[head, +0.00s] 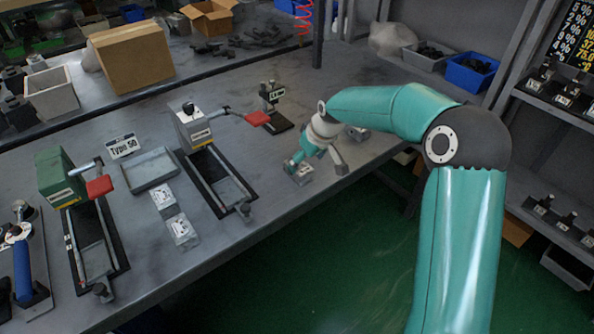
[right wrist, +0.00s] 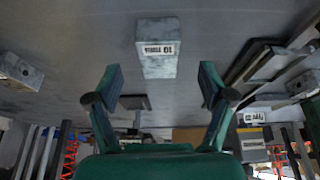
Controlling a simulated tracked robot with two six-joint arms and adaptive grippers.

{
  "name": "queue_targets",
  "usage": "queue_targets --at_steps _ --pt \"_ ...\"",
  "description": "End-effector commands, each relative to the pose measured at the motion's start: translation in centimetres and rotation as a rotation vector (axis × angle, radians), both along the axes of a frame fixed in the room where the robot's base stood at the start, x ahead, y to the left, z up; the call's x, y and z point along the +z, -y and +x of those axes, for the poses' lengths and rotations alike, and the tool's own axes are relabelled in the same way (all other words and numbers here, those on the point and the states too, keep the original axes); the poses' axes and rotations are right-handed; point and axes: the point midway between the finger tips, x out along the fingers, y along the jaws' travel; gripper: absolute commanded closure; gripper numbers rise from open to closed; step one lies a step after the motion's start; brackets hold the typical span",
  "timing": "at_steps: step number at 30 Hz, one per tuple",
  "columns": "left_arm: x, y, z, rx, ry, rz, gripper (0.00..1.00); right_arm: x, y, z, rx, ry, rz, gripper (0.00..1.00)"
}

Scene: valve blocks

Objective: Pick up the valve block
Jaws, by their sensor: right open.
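A small grey valve block (head: 301,176) with a white label stands on the workbench near its front edge. My right gripper (head: 316,166) is over the bench right at this block, with its fingers pointing down. In the right wrist view a grey block (right wrist: 158,42) with a white label lies ahead, in line with the gap between the open fingers of my right gripper (right wrist: 161,72). Nothing is held between the fingers. Two more labelled blocks (head: 163,196) and (head: 183,231) stand left of centre. Another block (head: 359,133) is partly hidden behind my right arm. My left gripper is not in view.
Two vises with red handles stand on the bench, one grey (head: 194,128) and one green (head: 57,178). A grey tray (head: 149,170) lies between them beside a "Type 50" sign (head: 124,147). A small dark stand (head: 272,105) is behind my right gripper. Shelves line the right side.

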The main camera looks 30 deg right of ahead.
Motion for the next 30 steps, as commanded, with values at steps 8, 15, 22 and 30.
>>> queue_targets --at_steps 8,15,22,30 --pt "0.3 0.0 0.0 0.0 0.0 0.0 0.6 -1.9 0.0 0.6 0.0 -0.004 0.002 0.19" --pt "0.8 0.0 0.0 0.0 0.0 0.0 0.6 -5.0 0.0 1.7 0.0 -0.001 0.001 0.19" --pt "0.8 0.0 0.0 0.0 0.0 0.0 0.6 -5.5 0.0 1.9 0.0 0.001 0.0 0.19" --pt "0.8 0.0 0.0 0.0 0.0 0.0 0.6 -5.5 -0.1 1.9 0.001 0.001 0.001 0.5"
